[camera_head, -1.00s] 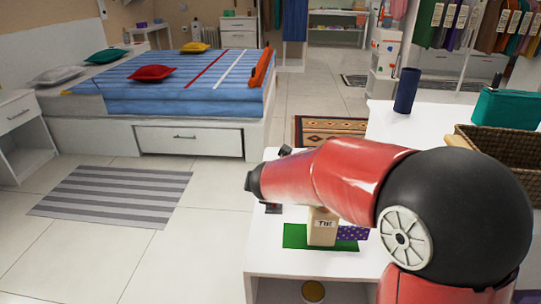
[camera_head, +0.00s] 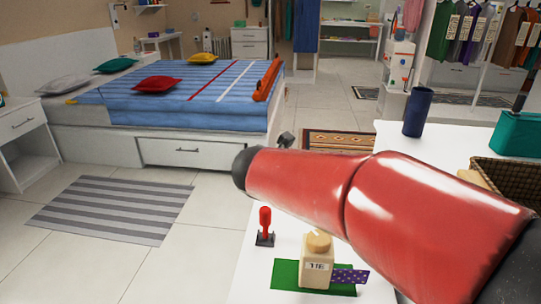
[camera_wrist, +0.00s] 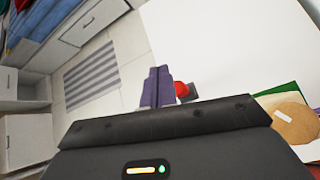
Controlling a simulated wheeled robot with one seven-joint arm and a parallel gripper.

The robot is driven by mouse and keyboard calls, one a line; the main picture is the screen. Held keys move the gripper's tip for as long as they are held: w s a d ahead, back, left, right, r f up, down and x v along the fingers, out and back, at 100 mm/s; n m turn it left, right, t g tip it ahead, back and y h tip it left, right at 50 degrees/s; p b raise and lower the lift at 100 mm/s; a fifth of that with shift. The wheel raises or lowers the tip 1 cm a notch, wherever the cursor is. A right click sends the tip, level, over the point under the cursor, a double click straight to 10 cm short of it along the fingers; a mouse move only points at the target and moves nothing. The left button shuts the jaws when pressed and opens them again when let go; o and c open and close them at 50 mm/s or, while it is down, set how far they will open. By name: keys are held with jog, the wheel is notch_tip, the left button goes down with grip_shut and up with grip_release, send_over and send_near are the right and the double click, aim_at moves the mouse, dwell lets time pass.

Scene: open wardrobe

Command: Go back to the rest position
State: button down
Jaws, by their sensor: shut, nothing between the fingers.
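My gripper (camera_wrist: 157,88) shows in the wrist view as two purple-grey fingers, closed together and empty. They are above the edge of the white tabletop (camera_wrist: 215,45), close to the red handle (camera_wrist: 181,90) in the picture. A beige bottle (camera_head: 316,268) with a label stands upright on a green mat (camera_head: 285,273), apart from my arm.
A purple dotted card (camera_head: 350,276) lies beside the bottle. A small red-handled item (camera_head: 265,222) stands nearby. A dark blue cylinder (camera_head: 417,112), a teal case (camera_head: 520,133) and a wicker basket (camera_head: 508,178) are at right. Open floor (camera_head: 120,262) lies left, before the bed (camera_head: 190,95).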

jog(key=s+d+m+g+h, duration=0.1)
jog(key=s+d+m, duration=0.5)
jog(key=d+m, duration=0.3)
jog(key=s+d+m+g+h, duration=0.1)
jog(key=s+d+m+g, duration=0.1)
jog(key=s+d+m, duration=0.6)
jog(key=s+d+f+m+y, duration=0.1)
jog(key=s+d+f+m, duration=0.1)
jog(key=s+m, duration=0.3)
jog(key=s+d+f+m+g, duration=0.1)
jog(key=s+m, duration=0.4)
jog(key=m, duration=0.5)
jog(key=shift+s+d+f+m+y, duration=0.3)
jog(key=shift+s+d+f+y, duration=0.1)
jog(key=shift+d+f, duration=0.25)
jog(key=shift+r, duration=0.1)
